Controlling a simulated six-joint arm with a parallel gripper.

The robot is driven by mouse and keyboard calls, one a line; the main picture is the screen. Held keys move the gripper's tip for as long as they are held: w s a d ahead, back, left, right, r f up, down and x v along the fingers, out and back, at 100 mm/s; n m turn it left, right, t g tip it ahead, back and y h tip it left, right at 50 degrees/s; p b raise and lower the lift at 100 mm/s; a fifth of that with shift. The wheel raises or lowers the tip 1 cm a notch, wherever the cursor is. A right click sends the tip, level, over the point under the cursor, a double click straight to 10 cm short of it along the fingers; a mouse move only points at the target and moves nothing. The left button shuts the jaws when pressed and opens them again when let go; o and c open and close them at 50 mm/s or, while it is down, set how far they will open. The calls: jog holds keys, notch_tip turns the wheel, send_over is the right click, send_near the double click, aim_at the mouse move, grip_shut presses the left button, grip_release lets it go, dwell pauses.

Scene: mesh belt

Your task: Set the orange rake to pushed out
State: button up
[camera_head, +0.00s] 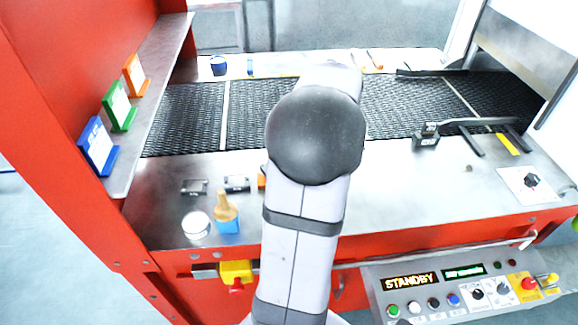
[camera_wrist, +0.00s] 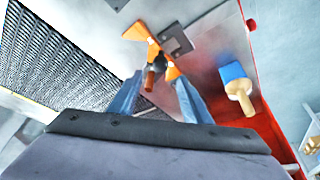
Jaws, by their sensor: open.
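The orange rake (camera_wrist: 140,33) shows in the wrist view as orange parts beside a dark plate on the steel deck, just beyond my fingertips. A darker stub stands near them. In the head view only a small orange bit (camera_head: 262,181) shows at the left edge of my arm, and the rest is hidden. My gripper (camera_wrist: 157,80) is open in the wrist view, its two blue-grey fingers apart on either side of the near orange parts. I cannot tell whether they touch. My arm hides the gripper in the head view.
The black mesh belt (camera_head: 185,115) runs behind. A dark clamp with a bar (camera_head: 427,138) lies right.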

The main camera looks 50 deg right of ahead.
jog(key=shift+p+x, duration=1.1)
jog(key=shift+x, duration=2.6)
jog(key=shift+s, duration=0.1)
grip_shut()
